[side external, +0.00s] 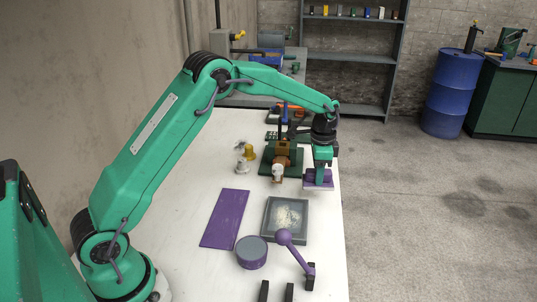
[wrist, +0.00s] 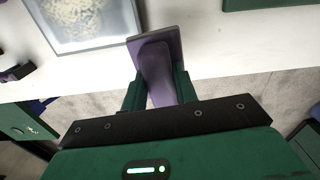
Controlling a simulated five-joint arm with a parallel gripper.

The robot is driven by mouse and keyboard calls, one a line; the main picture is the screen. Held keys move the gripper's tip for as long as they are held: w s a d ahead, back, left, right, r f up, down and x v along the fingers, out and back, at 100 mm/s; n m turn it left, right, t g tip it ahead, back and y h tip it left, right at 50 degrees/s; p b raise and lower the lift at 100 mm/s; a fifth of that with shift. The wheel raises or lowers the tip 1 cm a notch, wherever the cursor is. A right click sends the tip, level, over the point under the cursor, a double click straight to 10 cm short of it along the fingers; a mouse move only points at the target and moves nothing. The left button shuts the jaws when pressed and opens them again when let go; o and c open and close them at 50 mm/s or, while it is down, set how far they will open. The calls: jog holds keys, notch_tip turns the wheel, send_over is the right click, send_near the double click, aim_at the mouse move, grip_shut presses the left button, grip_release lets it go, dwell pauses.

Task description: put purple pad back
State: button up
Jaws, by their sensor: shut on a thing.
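The purple pad (side external: 318,183) is a flat plate with a purple grip; the wrist view shows its grey-purple plate (wrist: 136,49) and the grip between my fingers. My gripper (side external: 321,168) is shut on the grip, also seen in the wrist view (wrist: 160,88). The pad hangs at the right edge of the white table, to the right of a green-based brown device. I cannot tell its height above the table. A flat purple mat (side external: 224,218) lies bare on the table, left of a grey tray (side external: 270,238) of pale grains.
The brown device (side external: 282,153) and small yellow and white pieces (side external: 246,153) stand behind the mat. Open white table (side external: 190,165) lies at left.

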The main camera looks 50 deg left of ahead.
aim_at(313, 171)
jog(key=a+f, duration=0.1)
jog(key=w+a, duration=0.1)
jog(key=a+f, duration=0.1)
jog(key=shift+w+a+f, duration=0.3)
jog(key=shift+w+f, duration=0.05)
notch_tip(313, 171, down, 2)
jog(key=shift+d, duration=0.1)
jog(key=shift+f, duration=0.55)
jog(key=shift+f, duration=0.25)
jog(key=o, duration=0.9)
jog(key=shift+r, duration=0.1)
jog(key=shift+w+r, duration=0.1)
jog(key=shift+r, duration=3.75)
